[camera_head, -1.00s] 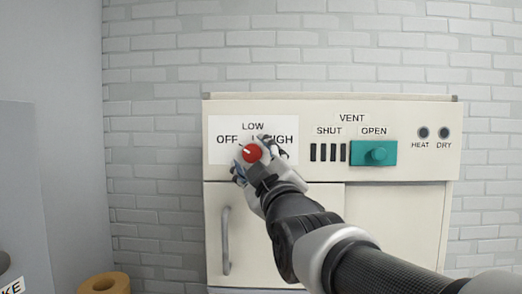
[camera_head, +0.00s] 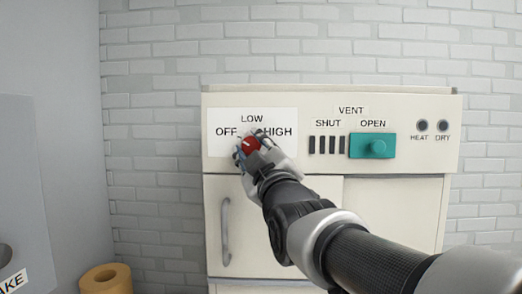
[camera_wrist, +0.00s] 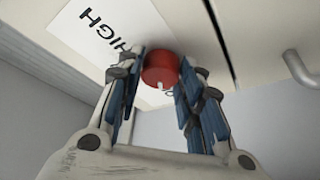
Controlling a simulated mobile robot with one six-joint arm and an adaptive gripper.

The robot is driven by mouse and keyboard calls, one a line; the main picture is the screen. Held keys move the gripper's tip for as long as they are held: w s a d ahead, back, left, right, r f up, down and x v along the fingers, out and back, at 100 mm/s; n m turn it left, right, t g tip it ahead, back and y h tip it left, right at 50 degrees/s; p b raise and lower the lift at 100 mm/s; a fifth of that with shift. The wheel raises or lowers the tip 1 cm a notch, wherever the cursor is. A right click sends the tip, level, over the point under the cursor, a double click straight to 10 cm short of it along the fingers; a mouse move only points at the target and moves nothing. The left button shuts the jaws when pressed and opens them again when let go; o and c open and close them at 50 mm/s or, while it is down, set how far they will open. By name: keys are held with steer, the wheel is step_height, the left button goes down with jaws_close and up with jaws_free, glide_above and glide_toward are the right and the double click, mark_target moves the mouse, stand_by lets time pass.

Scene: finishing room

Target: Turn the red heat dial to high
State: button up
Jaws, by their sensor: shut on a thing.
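The red heat dial (camera_head: 250,145) sits on the white label plate (camera_head: 218,148) of the cream cabinet, below the words OFF, LOW and HIGH. A small pale pointer mark shows on it, seeming to lean up and left in the head view, toward OFF or LOW rather than HIGH. My gripper (camera_head: 252,150) is shut on the dial. In the wrist view, its blue-padded fingers (camera_wrist: 164,82) stand on either side of the red dial (camera_wrist: 160,68). My fingers partly cover the dial and the label in the head view.
To the right are a teal vent slider (camera_head: 373,146) beside OPEN and two dark HEAT and DRY lamps (camera_head: 432,126). A cabinet door handle (camera_head: 226,232) stands out below the dial. A yellow-orange roll (camera_head: 105,279) is at the lower left.

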steer(key=shift+c, duration=0.8)
